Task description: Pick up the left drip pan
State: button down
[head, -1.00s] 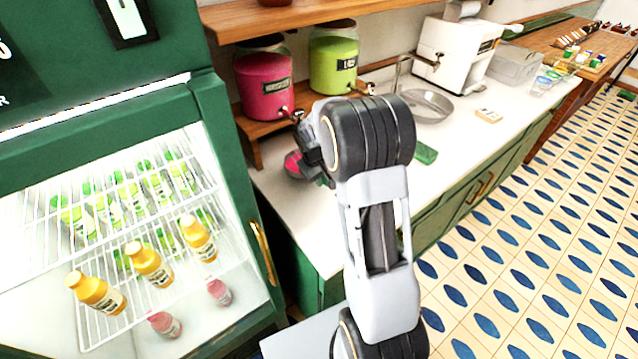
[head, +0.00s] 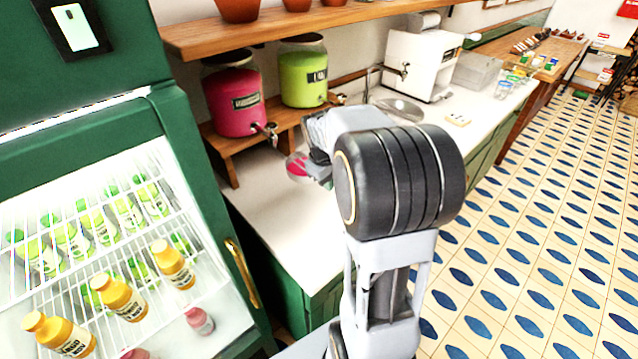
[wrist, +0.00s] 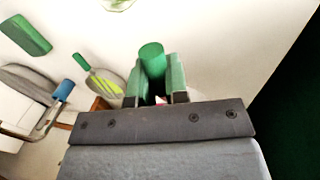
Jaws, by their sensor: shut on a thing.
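The left drip pan (head: 297,166) is a small round dish with pink-red liquid or colour inside. In the head view it is held in front of the pink dispenser's stand, seemingly above the white counter. My gripper (head: 318,165) is at its right side, partly hidden by my own wrist. In the wrist view, my gripper (wrist: 155,88) is shut on a green cylindrical handle (wrist: 152,58), with a speck of pink below it. A second drip pan (wrist: 104,84), with yellow-green stripes and a green handle, shows to the left in the wrist view.
The pink dispenser (head: 233,101) and lime dispenser (head: 303,76) stand on a wooden riser (head: 222,150), their taps close to my gripper. The green fridge (head: 190,140) is at left. The counter's front left (head: 262,205) is clear.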

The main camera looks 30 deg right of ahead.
jog(key=shift+s+d+r+b, duration=0.2)
jog(key=shift+s+d+r, duration=0.25)
jog(key=shift+s+d, duration=0.3)
jog(key=shift+s+d+r+b, duration=0.15)
jog(key=shift+s+d+r, duration=0.35)
jog(key=shift+s, duration=0.3)
jog(key=shift+s, duration=0.1)
